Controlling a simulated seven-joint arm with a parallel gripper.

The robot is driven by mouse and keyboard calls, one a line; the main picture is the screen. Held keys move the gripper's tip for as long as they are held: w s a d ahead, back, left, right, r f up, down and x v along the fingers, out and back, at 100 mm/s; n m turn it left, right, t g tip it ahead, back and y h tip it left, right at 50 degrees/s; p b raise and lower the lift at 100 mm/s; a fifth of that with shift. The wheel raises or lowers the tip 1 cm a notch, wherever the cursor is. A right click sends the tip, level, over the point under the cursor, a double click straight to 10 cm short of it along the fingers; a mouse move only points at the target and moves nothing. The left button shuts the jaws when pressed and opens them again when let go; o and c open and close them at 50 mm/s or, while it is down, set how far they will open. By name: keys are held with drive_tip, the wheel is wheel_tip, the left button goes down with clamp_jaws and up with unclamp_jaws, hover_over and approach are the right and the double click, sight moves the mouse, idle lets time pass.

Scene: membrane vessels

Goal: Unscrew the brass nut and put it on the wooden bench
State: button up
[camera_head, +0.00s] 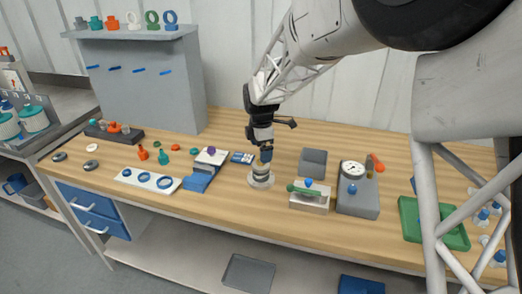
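My gripper (265,157) points straight down over a small grey and white round fitting (261,177) standing on the wooden bench (225,208). The dark blue fingertips reach the top of this fitting, or come very close to it. I cannot make out the brass nut there; the fingers cover the top of the fitting. It is too small to tell whether the fingers are open or shut on something.
Left of the fitting are a blue and white card (242,158) and a blue block (196,182). A green tray (411,225) lies farther right. Bare bench shows in front.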

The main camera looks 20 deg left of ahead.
drive_tip(key=m, duration=0.5)
drive_tip(key=shift+m, duration=0.3)
drive_tip(key=m, duration=0.5)
drive_tip(key=shift+f, duration=0.15)
drive_tip(key=m, duration=0.6)
drive_tip(key=shift+f, duration=0.15)
drive_tip(key=m, duration=0.9)
drive_tip(key=shift+f, duration=0.15)
drive_tip(key=shift+m, duration=1)
drive_tip(key=shift+m, duration=0.5)
